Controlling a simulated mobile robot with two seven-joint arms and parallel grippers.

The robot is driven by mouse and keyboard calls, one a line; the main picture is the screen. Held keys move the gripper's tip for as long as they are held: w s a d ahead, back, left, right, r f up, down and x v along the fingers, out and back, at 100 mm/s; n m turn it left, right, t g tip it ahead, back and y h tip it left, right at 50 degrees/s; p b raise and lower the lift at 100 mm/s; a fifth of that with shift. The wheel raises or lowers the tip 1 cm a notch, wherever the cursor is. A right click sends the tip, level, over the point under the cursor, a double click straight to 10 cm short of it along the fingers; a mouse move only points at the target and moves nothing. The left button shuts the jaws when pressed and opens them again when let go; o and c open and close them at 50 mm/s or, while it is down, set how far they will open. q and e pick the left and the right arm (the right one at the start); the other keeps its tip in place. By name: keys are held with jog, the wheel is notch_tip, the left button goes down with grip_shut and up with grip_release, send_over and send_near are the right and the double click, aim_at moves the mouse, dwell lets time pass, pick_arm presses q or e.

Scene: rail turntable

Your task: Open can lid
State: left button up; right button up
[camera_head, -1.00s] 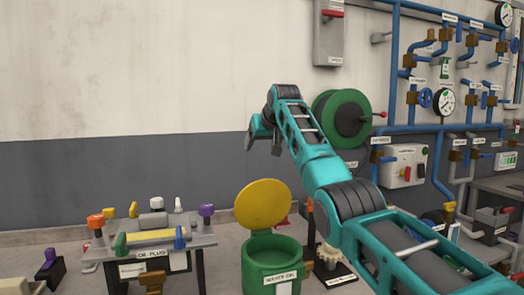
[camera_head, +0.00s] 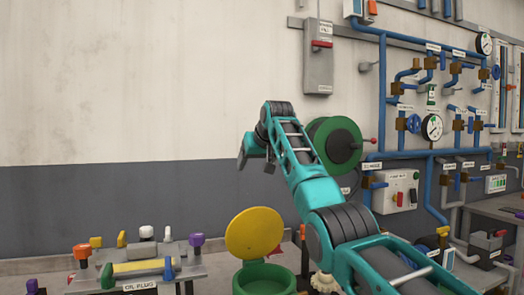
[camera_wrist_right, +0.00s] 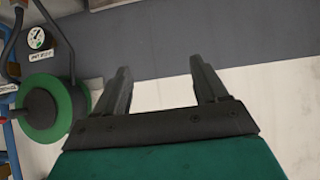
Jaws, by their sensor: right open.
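The green can (camera_head: 264,280) stands at the bottom of the head view, cut off by the lower edge. Its round yellow lid (camera_head: 254,233) stands raised, tilted up at the back of the can's rim. My right gripper (camera_head: 257,160) is above the lid, apart from it, in front of the wall. In the right wrist view its two fingers (camera_wrist_right: 158,88) are spread, with nothing between them. My left gripper is in neither view.
A table (camera_head: 200,268) with an oil plug label and colored knobs stands left of the can. A green reel (camera_head: 335,146) is on the wall behind my right arm; it also shows in the right wrist view (camera_wrist_right: 42,108). Blue pipes and gauges (camera_head: 432,127) fill the right wall.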

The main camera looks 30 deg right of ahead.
jog(key=b+v, duration=0.2)
jog(key=v, duration=1)
jog(key=shift+a, duration=0.1)
jog(key=shift+f, duration=0.1)
jog(key=c, duration=0.3)
jog(key=shift+t+h, duration=0.4)
jog(key=shift+t, duration=0.5)
jog(key=w+f, duration=0.1)
jog(key=f, duration=0.1)
jog(key=w+f+b, duration=0.1)
jog(key=f, duration=0.2)
jog(key=w+f, duration=0.2)
jog(key=f, duration=0.1)
jog(key=shift+a, duration=0.35)
jog(key=c, duration=0.6)
jog(key=f+t, duration=0.1)
jog(key=f, duration=0.1)
jog(key=f+b, duration=0.1)
jog(key=f, duration=0.2)
jog(key=f+t, duration=0.1)
jog(key=f, duration=0.2)
jog(key=shift+w+a+t+h, duration=0.25)
jog(key=shift+w+t+h, duration=0.05)
grip_shut()
jog(key=t+h+b, duration=0.1)
jog(key=t+b, duration=0.1)
jog(key=t, duration=0.3)
send_near(255, 218)
jog(key=x, duration=0.7)
jog(key=shift+f, duration=0.15)
